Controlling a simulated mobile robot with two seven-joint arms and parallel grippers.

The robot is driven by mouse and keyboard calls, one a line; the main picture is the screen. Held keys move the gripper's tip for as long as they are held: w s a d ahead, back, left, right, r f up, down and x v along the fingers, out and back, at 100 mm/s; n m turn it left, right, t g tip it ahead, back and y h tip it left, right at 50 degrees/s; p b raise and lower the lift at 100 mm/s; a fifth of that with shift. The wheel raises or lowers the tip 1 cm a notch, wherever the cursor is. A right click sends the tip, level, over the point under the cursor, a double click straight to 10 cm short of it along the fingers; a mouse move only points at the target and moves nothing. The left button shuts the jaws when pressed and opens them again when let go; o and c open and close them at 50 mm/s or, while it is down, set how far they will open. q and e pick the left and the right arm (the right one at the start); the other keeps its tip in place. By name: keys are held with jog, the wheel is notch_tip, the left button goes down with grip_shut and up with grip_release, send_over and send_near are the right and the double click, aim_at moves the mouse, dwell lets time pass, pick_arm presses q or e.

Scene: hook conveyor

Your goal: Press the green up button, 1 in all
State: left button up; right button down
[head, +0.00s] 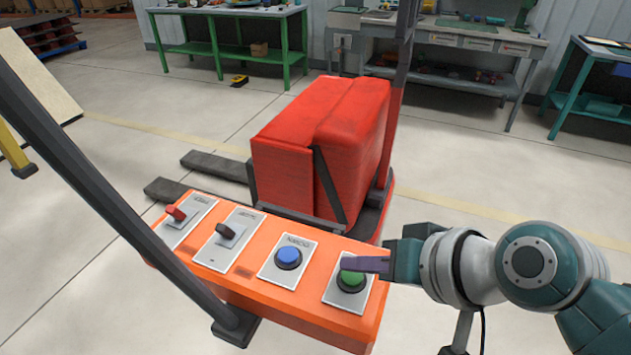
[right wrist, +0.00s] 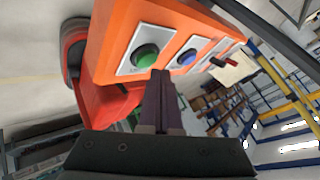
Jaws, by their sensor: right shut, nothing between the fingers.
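The green button (head: 351,280) sits on a grey plate at the right end of the orange control panel (head: 262,239). My right gripper (head: 345,264) comes in from the right, shut and empty, with its fingertips over the far edge of the green button in the head view. My left gripper is not in view.
A blue button (head: 288,257) is beside the green one, then a dark switch (head: 228,231) and a red switch (head: 176,213) further left. A red machine body (head: 325,145) stands behind the panel. A dark post (head: 100,185) crosses the left side. Workbenches stand at the back.

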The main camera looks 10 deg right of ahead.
aim_at(357, 283)
jog(key=shift+f, duration=0.3)
jog(key=shift+f+b, duration=0.45)
dwell(0.5)
dwell(0.3)
jog(key=shift+r+p, duration=0.85)
jog(key=shift+p, duration=0.15)
jog(key=shift+r, duration=0.1)
notch_tip(357, 283, up, 5)
jog(key=p, duration=0.5)
